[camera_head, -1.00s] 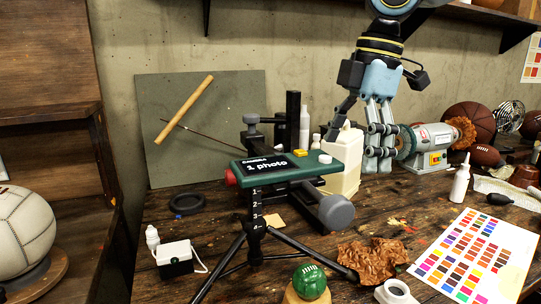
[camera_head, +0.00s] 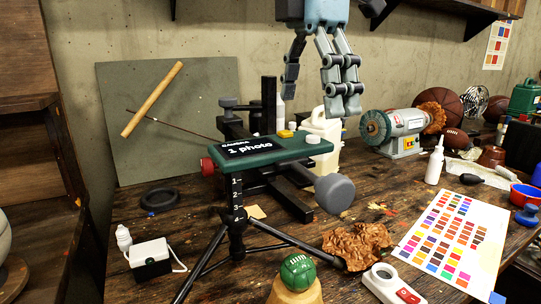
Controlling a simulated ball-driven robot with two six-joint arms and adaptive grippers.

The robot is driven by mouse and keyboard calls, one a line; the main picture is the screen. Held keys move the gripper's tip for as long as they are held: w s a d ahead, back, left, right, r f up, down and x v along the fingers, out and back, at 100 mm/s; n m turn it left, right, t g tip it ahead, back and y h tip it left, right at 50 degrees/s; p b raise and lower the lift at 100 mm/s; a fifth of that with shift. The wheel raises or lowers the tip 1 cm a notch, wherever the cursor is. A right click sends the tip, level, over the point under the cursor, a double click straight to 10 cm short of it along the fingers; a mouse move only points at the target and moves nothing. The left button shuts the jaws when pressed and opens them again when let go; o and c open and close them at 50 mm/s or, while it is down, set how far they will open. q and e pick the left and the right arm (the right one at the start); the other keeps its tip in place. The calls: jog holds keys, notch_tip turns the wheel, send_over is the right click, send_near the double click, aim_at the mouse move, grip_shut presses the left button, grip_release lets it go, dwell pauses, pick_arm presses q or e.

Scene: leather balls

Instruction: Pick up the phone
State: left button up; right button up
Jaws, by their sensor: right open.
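A black phone-like screen reading "CAMERA 1 photo" (camera_head: 252,148) lies on the green top of a tripod stand (camera_head: 292,149). My right gripper (camera_head: 317,102) comes down from the top of the head view with its grey fingers spread apart and nothing between them. It hangs above and to the right of the screen, apart from it, in front of the wall and above the white jug. My left gripper is not in view.
A white jug (camera_head: 325,128) stands behind the stand, and a bench grinder (camera_head: 396,132) is to the right. Crumpled brown leather (camera_head: 357,244), a green ball (camera_head: 298,271) and a colour chart (camera_head: 453,238) are in front. A small white-and-black box (camera_head: 151,259) sits at the left.

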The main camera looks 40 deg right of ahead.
notch_tip(320, 180, down, 4)
jog(key=shift+d+f+b, duration=0.15)
jog(key=shift+f+b, duration=0.1)
jog(key=shift+b, duration=0.05)
jog(key=c, duration=1.5)
